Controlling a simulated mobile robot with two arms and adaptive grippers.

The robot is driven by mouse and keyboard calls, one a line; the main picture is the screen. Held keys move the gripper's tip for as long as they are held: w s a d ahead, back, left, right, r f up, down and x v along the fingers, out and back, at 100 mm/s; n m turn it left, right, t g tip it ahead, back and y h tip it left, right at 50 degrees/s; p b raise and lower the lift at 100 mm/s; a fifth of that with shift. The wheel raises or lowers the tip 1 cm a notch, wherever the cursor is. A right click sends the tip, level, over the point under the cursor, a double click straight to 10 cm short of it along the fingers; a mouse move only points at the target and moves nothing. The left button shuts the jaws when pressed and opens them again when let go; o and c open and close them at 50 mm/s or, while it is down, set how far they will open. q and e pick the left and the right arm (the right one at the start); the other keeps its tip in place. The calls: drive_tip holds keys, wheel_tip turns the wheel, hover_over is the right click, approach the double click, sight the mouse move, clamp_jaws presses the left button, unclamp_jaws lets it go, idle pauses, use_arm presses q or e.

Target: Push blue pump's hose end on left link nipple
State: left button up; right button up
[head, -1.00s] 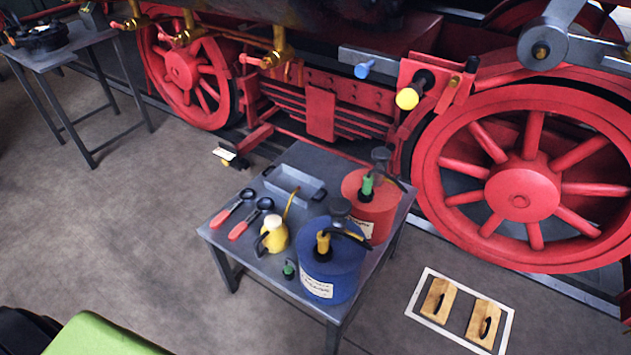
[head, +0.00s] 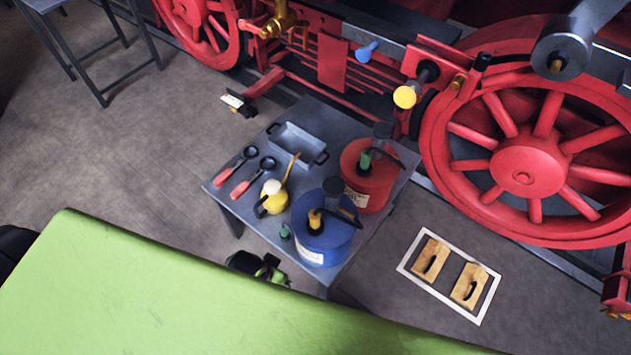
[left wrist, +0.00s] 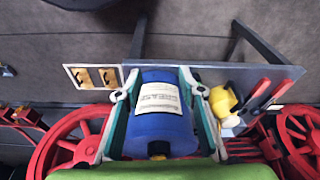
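The blue pump (head: 320,240) stands upright on the front right part of the grey table, with a yellow fitting and a black hose (head: 347,215) on top. Its hose end is too small to make out. A blue-tipped peg (head: 367,51) and a yellow-tipped peg (head: 405,97) stick out of the locomotive frame behind; I cannot tell which is the left link nipple. My left gripper (head: 262,268) is low at the table's front edge. In the left wrist view its fingers (left wrist: 158,76) are open, with the blue pump (left wrist: 160,115) showing between them; contact cannot be told. My right gripper is out of view.
Wooden blocks (head: 430,260) lie in a white floor frame. Large red wheels (head: 525,170) stand behind.

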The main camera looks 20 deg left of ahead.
use_arm(q)
drive_tip(key=w+d+r+m+h+p, duration=0.1)
drive_tip(key=w+d+r+m+p, duration=0.2)
drive_tip(key=r, duration=1.1)
drive_tip(key=w+d+r+m+h+p, duration=0.2)
drive_tip(key=w+d+r+m, duration=0.15)
drive_tip(key=d+r, duration=0.45)
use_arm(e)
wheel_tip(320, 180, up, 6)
use_arm(q)
drive_tip(key=m+g+y, duration=0.3)
drive_tip(key=m+y, duration=0.1)
drive_tip(key=m, duration=0.9)
hover_over(315, 214)
wheel_tip(315, 214, down, 3)
drive_tip(key=shift+f, duration=0.1)
drive_tip(key=shift+a, duration=0.1)
wheel_tip(315, 214, down, 6)
drive_tip(key=b, duration=0.7)
drive_tip(key=shift+f, duration=0.1)
drive_tip(key=shift+f+b, duration=0.4)
drive_tip(key=shift+b, duration=0.05)
drive_tip(key=shift+f+b, duration=0.35)
drive_tip(key=shift+f, duration=0.6)
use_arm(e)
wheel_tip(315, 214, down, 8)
